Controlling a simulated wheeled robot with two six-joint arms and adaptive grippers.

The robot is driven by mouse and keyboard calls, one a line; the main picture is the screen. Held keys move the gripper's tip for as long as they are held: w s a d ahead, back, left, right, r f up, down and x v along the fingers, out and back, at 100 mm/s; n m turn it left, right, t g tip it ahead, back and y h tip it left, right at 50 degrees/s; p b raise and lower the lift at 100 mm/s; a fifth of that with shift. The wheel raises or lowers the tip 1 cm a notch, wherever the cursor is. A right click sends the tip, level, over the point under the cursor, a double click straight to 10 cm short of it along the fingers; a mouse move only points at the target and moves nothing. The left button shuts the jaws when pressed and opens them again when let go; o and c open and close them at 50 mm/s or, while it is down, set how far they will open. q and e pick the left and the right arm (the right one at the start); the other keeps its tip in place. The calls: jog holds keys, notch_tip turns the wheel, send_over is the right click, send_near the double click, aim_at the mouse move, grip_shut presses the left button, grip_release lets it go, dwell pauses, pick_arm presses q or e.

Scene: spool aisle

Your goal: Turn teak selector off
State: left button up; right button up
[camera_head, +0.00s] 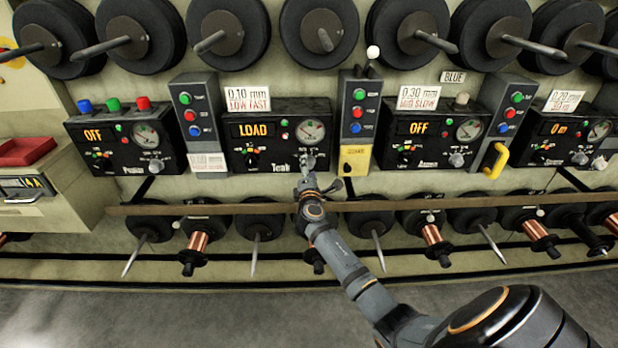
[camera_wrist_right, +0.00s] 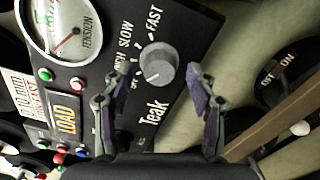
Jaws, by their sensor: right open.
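The Teak panel (camera_head: 273,112) is a black box on the machine wall, and its amber display (camera_head: 253,130) reads LOAD. A grey round knob (camera_wrist_right: 157,66) beside the name Teak is ringed by marks with SLOW and FAST lettering; a pale mark shows on its lower-left face. My right gripper (camera_head: 307,176) is at the panel's lower right. In the wrist view its open fingers (camera_wrist_right: 158,78) are on either side of that knob, with gaps showing. A small dark knob with coloured dots (camera_head: 252,160) is at the panel's lower left. My left gripper is not in view.
A grey button post (camera_head: 200,122) and another with a yellow tag (camera_head: 353,122) flank the panel. Similar panels reading OFF (camera_head: 90,140) stand farther out. A brown rail (camera_head: 420,204) runs below, with spools (camera_head: 432,236) on rods beneath. Large black reels line the top.

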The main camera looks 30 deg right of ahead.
jog(key=v, duration=1.1)
jog(key=shift+w+f, duration=0.1)
jog(key=s+a+f+m+g+y, duration=0.1)
jog(key=s+f+g+y, duration=0.15)
jog(key=f, duration=1.05)
jog(key=s+a+f+m+g+y, duration=0.1)
jog(key=s+f+m+g+y, duration=0.15)
jog(key=f, duration=0.95)
jog(key=s+a+f+m+g+y, duration=0.1)
jog(key=s+f+m+g, duration=0.1)
jog(key=s+f, duration=0.6)
jog(key=s+a+f+m+g, duration=0.2)
jog(key=s+f, duration=0.5)
jog(key=f, duration=0.3)
jog(key=s+a+f+m+g+y, duration=0.1)
jog(key=s+f+m+g, duration=0.4)
jog(key=s, duration=0.9)
jog(key=s+a+f+m+y, duration=0.1)
jog(key=s+a+f+m, duration=0.15)
jog(key=s+f, duration=0.85)
notch_tip(320, 180, up, 16)
jog(key=s+p, duration=0.3)
jog(key=p, duration=0.9)
jog(key=shift+d+f, duration=0.25)
jog(key=shift+d, duration=0.1)
